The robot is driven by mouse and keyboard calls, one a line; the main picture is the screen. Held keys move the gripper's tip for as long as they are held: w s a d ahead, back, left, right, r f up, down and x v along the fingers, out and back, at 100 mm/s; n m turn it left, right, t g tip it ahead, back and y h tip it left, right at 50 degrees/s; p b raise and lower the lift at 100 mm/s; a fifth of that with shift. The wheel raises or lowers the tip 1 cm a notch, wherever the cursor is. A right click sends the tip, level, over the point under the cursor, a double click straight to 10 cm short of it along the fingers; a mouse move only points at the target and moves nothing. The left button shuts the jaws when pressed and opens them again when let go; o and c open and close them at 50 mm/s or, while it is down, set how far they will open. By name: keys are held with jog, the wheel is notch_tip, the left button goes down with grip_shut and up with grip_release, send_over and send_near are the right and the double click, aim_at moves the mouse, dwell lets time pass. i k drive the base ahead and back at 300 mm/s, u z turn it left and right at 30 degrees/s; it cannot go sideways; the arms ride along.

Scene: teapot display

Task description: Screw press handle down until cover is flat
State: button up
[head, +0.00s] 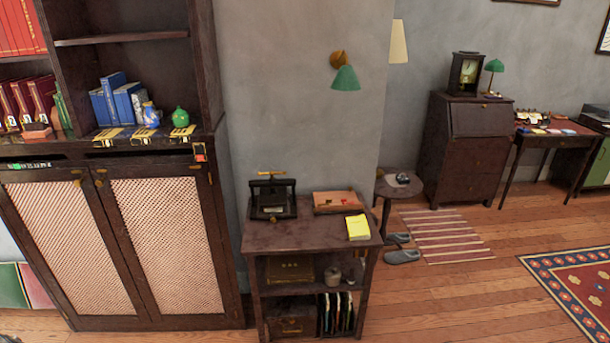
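A small black press (273,199) stands at the left of the top of a dark wooden side table (300,237), near the grey wall. Its brass-coloured handle (271,173) is a horizontal bar at the top of the black frame. The press is small in the picture, and I cannot tell whether its cover lies flat or is tilted. My gripper is not in view.
A wooden tray (324,208) and a yellow pad (358,228) share the table top. A tall cabinet (130,148) stands close on the left. A round stool (410,188) and slippers (403,257) are to the right. Wooden floor (440,297) is open at the front right.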

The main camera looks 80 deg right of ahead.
aim_at(272, 173)
jog(key=k, duration=0.3)
jog(key=z, duration=1.15)
jog(key=i, duration=1.05)
